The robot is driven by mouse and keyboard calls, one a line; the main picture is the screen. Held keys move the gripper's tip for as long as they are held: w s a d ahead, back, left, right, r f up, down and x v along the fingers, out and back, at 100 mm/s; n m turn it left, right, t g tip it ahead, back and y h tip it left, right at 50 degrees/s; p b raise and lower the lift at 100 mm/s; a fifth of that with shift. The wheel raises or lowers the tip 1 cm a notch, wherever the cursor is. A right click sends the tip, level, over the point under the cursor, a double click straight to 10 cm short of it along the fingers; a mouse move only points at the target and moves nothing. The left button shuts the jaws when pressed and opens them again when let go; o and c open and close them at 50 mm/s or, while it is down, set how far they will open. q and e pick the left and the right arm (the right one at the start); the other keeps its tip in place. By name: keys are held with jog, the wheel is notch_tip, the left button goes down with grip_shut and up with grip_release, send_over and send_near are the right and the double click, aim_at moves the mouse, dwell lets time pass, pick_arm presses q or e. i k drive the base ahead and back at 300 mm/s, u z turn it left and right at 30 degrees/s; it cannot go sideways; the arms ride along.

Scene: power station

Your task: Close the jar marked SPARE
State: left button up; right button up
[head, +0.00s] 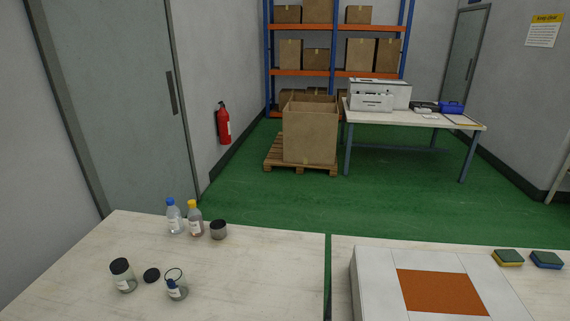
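Two small glass jars stand at the front left of the pale table (255,270). The left jar (124,284) has a black lid on top and a light label. The right jar (177,291) is clear, has a whitish label with a dark patch, and its round mouth looks open. A loose black lid (152,275) lies flat on the table between the two jars. The label writing is too small to read, so I cannot tell which jar is marked SPARE. Neither of my grippers is in view.
Behind the jars stand a blue-capped bottle (173,218), a yellow-capped bottle (195,221) and a dark grey cup (219,231). A gap separates the right table, with a white box with an orange panel (440,292) and two sponges (508,258). The left table's right half is clear.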

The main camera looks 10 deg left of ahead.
aim_at(176, 283)
jog(key=u, duration=1.25)
